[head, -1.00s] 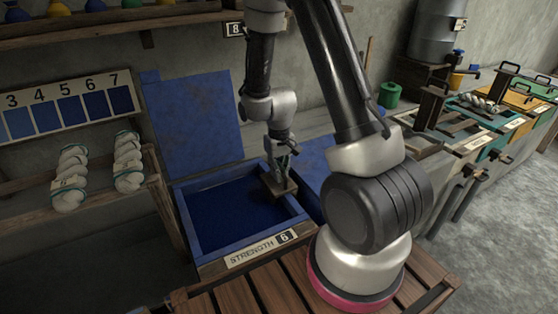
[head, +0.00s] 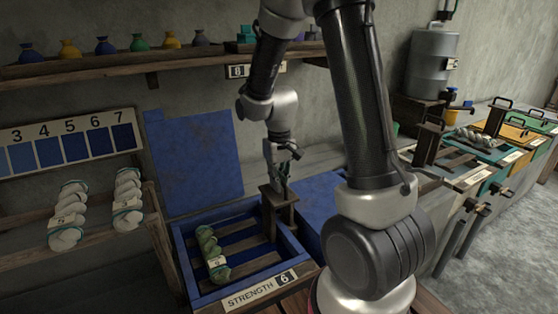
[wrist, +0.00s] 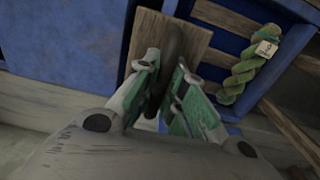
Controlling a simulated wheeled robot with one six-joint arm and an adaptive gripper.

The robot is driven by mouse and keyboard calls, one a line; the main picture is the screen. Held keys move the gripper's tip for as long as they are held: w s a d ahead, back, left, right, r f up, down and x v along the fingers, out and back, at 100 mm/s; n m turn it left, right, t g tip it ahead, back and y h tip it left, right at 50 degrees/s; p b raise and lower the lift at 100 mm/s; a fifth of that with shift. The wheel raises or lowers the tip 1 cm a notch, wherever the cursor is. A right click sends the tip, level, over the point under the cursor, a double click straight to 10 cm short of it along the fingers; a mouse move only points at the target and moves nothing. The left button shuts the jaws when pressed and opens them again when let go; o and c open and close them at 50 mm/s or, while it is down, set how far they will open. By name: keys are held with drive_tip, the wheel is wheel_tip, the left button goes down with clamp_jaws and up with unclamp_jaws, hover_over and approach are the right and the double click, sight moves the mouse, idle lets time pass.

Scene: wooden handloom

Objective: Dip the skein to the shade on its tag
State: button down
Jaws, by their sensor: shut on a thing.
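The skein (head: 207,246) is a twisted, green to yellow-green hank with a pale tag (head: 217,262) whose mark is too small to read. It lies on the wooden slats of a rack (head: 262,252), inside the blue vat (head: 180,250) labelled strength 6. The skein also shows in the wrist view (wrist: 249,68), tag upward. My gripper (head: 284,183) is at the vat's right side. In the wrist view my gripper (wrist: 166,84) is shut on the dark upright handle (wrist: 173,48) of the rack's wooden block (wrist: 207,52). The lower handle is partly hidden by the fingers.
A shade board (head: 72,145) with numbered blue swatches hangs at left, above two pale skeins (head: 68,212) (head: 127,200) on a rail. A blue lid (head: 190,165) stands open behind the vat. Other vats (head: 480,150) line the right. A shelf (head: 150,62) with bags runs above.

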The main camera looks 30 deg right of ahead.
drive_tip(key=shift+r, duration=3.6)
drive_tip(key=shift+c, duration=1.2)
unclamp_jaws()
wheel_tip(320, 180, up, 7)
drive_tip(key=s+r+t, duration=0.2)
drive_tip(key=s+r, duration=0.1)
drive_tip(key=s, duration=0.6)
drive_tip(key=s+d+r+t, duration=0.1)
drive_tip(key=s+r, duration=0.3)
drive_tip(key=s, duration=0.6)
drive_tip(key=shift+s+d+t, duration=0.3)
drive_tip(key=shift+t, duration=0.4)
